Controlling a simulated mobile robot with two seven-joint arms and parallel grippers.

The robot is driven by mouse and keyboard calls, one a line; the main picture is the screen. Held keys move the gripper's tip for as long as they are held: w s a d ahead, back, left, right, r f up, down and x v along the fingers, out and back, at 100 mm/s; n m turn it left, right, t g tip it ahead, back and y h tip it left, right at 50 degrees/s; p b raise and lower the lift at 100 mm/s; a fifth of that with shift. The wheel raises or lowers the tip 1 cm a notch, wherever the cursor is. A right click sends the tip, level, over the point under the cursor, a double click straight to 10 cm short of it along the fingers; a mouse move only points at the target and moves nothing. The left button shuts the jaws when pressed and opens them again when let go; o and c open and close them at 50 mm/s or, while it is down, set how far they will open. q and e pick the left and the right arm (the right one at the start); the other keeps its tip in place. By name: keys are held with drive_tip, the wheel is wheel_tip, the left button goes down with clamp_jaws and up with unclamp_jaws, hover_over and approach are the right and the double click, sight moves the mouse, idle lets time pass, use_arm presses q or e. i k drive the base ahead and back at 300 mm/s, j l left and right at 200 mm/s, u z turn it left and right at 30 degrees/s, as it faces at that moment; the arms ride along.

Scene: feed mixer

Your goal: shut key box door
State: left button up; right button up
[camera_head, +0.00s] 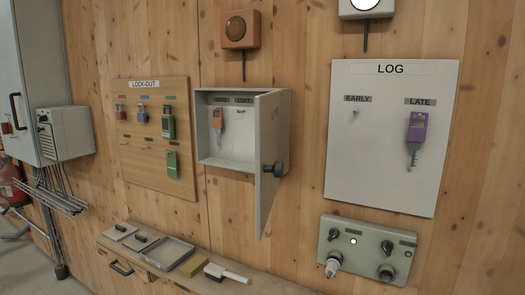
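The grey key box (225,163) is fixed to the wooden wall in the middle of the camera_head view. Its door (265,195) stands open, swung out from the box's right side toward me. A dark round knob (279,169) sticks out from the door's outer face. Inside the box, an orange-tagged key (217,119) hangs under the left of two labels. A small hook shows under the right label, with no tag on it. Neither of my grippers is in view.
A lock-out board (125,160) with tags hangs left of the box, and a white LOG board (345,180) with a purple-tagged key (416,138) hangs right. A control panel (350,262) is below right. A shelf (235,292) with several small items runs below.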

sight(269, 167)
drive_tip(key=k+l+z, duration=0.25)
drive_tip(key=k, duration=0.15)
drive_tip(key=k+l+z, duration=0.1)
drive_tip(key=z, duration=0.2)
drive_tip(key=k+l+z, duration=0.15)
drive_tip(key=k+z, duration=0.15)
